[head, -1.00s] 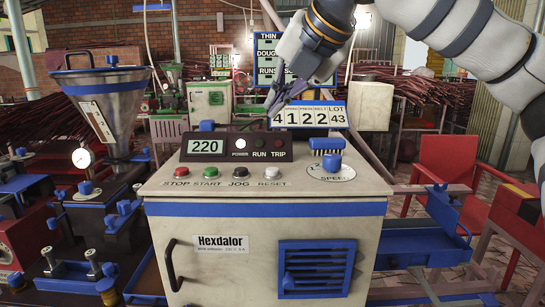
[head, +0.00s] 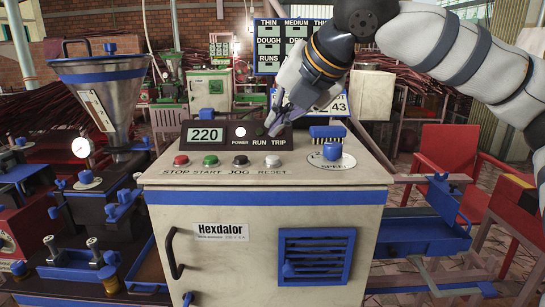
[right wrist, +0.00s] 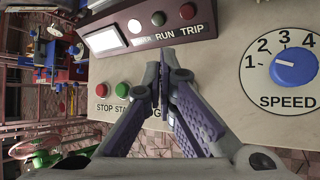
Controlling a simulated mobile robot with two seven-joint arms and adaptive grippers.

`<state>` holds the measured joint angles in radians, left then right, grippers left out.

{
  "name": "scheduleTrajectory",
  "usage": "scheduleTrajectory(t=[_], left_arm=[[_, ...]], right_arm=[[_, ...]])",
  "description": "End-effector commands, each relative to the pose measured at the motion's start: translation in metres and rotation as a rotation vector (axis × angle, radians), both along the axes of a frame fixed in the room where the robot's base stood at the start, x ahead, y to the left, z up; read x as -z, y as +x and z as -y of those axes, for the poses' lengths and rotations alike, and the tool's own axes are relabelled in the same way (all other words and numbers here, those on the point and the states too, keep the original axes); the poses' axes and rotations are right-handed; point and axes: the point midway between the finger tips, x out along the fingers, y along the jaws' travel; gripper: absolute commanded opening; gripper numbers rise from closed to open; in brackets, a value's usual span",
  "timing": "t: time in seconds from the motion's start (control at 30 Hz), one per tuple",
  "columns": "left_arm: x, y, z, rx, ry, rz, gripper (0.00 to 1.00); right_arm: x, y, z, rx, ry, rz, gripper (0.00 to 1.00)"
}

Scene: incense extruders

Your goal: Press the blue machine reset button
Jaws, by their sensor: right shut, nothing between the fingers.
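The machine (head: 222,258) is a pale cabinet with blue trim, labelled Hexdalor. On its top lies a row of buttons: red STOP (head: 181,160), green START (head: 211,160), dark JOG (head: 241,160) and whitish RESET (head: 272,161). My right gripper (head: 275,131) is shut and empty. In the head view its tips are in front of the lamp panel, just above the RESET button and apart from it. In the right wrist view the shut fingers (right wrist: 164,88) hide the RESET button and part of the JOG label. My left gripper is not in view.
The lamp panel (head: 204,147) reads 220 with the POWER lamp lit white. A blue SPEED knob (head: 333,151) stands right of RESET. A steel hopper (head: 112,105) is at left. A red chair (head: 448,165) and a blue tray (head: 415,240) are at right.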

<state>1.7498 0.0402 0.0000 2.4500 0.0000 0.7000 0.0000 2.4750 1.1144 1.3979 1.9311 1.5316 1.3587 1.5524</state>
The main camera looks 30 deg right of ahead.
Motion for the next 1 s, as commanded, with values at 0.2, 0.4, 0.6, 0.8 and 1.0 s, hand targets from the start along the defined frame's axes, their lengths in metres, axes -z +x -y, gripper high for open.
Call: scheduleTrajectory(t=[0.2, 0.4, 0.6, 0.8, 1.0], left_arm=[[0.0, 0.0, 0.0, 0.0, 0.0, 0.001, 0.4], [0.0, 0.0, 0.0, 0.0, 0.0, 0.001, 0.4], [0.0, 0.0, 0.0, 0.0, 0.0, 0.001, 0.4], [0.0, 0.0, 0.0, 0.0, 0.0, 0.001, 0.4], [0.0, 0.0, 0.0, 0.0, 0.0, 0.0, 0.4]], right_arm=[[0.021, 0.0, 0.0, 0.0, 0.0, 0.0, 0.0], [0.026, 0.0, 0.0, -0.001, 0.0, 0.001, 0.0], [0.026, 0.0, 0.0, -0.001, 0.0, 0.001, 0.0], [0.026, 0.0, 0.0, -0.001, -0.001, 0.0, 0.0], [0.026, 0.0, 0.0, -0.001, -0.001, 0.0, 0.0]])
